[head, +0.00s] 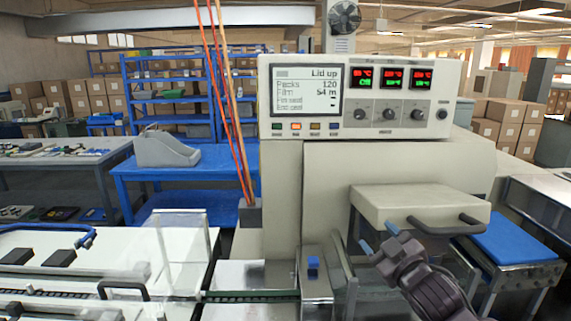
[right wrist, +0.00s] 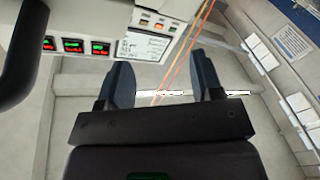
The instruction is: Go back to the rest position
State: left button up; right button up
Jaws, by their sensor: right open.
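My right gripper (head: 378,238) is at the lower right of the head view, just in front of and below the raised beige lid (head: 400,204) of the flow wrapper. Its blue-tipped fingers are apart, with nothing between them. In the right wrist view the two dark fingers (right wrist: 163,85) are also spread and empty. The wrapper's display panel (head: 358,97) reads "Lid up". The lid's dark handle (head: 446,226) is to the right of my fingertips, and no contact with it can be seen. My left gripper is not in either view.
The wrapper's beige body (head: 350,165) stands close in front. A white infeed table (head: 95,265) with dark packs and a black handle (head: 123,289) is at left. A blue-topped stand (head: 507,241) is at right. A blue workbench (head: 215,165) stands behind.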

jog(key=s+d+f+m+g+h, duration=0.2)
jog(key=s+f+m, duration=0.1)
jog(key=s+f, duration=0.7)
jog(key=s+d+f+m+g+h, duration=0.1)
jog(key=s+d+f+m+g, duration=0.1)
jog(key=s+f, duration=0.8)
jog(key=s+d+f+m+g+h, duration=0.2)
jog(key=s+d+f+m, duration=0.1)
jog(key=s+f, duration=0.7)
notch_tip(320, 180, down, 2)
jog(key=shift+d+f+m+h, duration=0.2)
jog(key=shift+d+m+h, duration=0.1)
jog(key=shift+m, duration=0.3)
